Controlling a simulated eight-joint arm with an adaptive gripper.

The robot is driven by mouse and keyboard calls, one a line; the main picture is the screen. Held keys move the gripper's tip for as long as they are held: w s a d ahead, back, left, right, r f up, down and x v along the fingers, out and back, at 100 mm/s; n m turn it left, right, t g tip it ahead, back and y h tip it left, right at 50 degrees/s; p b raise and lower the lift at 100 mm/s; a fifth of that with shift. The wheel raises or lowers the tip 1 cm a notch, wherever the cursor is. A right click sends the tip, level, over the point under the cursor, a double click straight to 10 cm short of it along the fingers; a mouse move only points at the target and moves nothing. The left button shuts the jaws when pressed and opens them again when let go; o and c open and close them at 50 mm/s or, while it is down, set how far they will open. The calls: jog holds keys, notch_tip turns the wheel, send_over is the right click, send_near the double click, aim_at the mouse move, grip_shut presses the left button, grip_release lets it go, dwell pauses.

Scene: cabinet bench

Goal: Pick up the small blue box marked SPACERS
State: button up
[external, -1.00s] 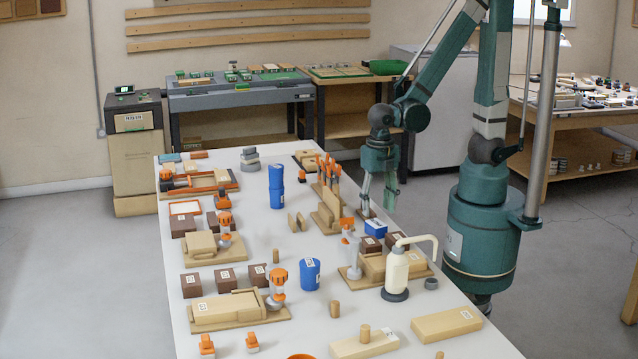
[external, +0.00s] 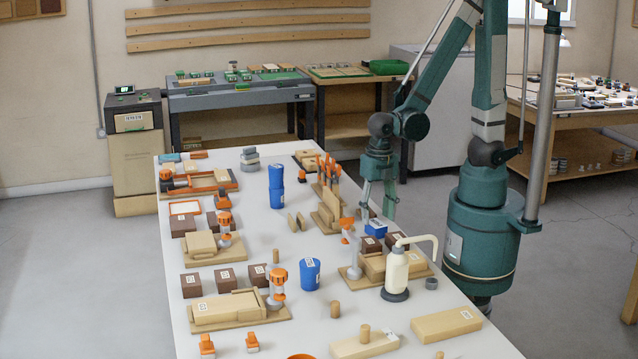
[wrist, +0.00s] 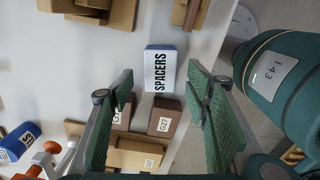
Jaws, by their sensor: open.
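The small blue box marked SPACERS (wrist: 160,72) shows its white top label in the wrist view, upper middle. In the external view the small blue box (external: 376,228) sits on the right side of the bench. My gripper (external: 377,211) is open and points down, just above the box. In the wrist view the two green-padded fingers stand left and right of the box, with clear space on each side. The box appears apart from the fingers and not held.
A brown box marked G27 (wrist: 165,120) stands close to the blue box. A cream pump bottle (external: 396,272) and a wooden rack with orange-handled tools (external: 328,205) are nearby. The bench edge is close on the right.

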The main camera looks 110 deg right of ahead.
aim_at(376, 223)
jog(key=shift+d+f+b, duration=0.2)
jog(key=shift+f+b, duration=0.7)
jog(key=shift+f, duration=1.55)
jog(key=c, duration=1)
jog(key=shift+r, duration=0.25)
jog(key=shift+r+p, duration=1.7)
jog(key=shift+r, duration=3.1)
